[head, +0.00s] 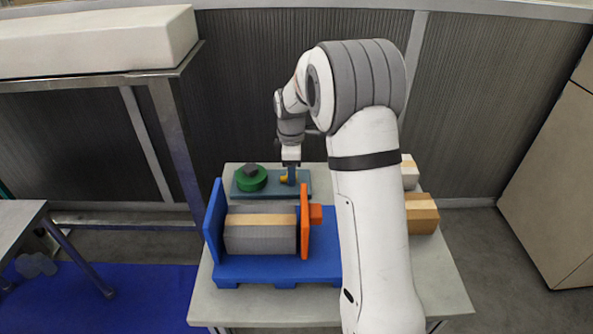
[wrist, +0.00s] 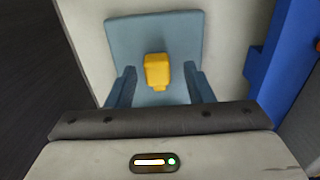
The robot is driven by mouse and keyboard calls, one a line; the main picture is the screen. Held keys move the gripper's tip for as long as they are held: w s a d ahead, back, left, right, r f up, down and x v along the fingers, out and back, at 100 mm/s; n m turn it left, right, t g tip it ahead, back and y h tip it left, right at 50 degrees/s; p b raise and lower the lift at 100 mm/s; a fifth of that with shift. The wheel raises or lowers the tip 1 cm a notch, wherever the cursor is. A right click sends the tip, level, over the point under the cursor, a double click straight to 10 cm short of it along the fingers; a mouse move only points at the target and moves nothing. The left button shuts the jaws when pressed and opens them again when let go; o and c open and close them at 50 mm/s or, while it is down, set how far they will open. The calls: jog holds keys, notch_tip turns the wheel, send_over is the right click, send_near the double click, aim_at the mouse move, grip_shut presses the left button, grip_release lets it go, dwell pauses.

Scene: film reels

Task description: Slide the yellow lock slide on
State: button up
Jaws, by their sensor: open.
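The yellow lock slide (wrist: 157,71) is a small yellow block on a blue-grey plate (wrist: 125,30). In the head view the slide (head: 284,179) shows as a small yellow patch, partly hidden by my gripper (head: 291,176), on the plate's (head: 304,190) right half. My gripper is open and points down over the plate. In the wrist view its two blue-grey fingers stand apart to the left and right of the slide, with gaps on both sides. I cannot tell how far above the plate the fingertips are.
A green disc with a dark knob (head: 250,178) sits on the plate's left half. In front stands a blue frame (head: 214,222) with a grey, tan-banded block (head: 260,234) and an orange plate (head: 305,222). Boxes (head: 421,214) stand to the right, partly behind my arm.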

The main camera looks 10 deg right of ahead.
jog(key=shift+f, duration=0.2)
jog(key=shift+f, duration=0.1)
grip_shut()
dwell(0.5)
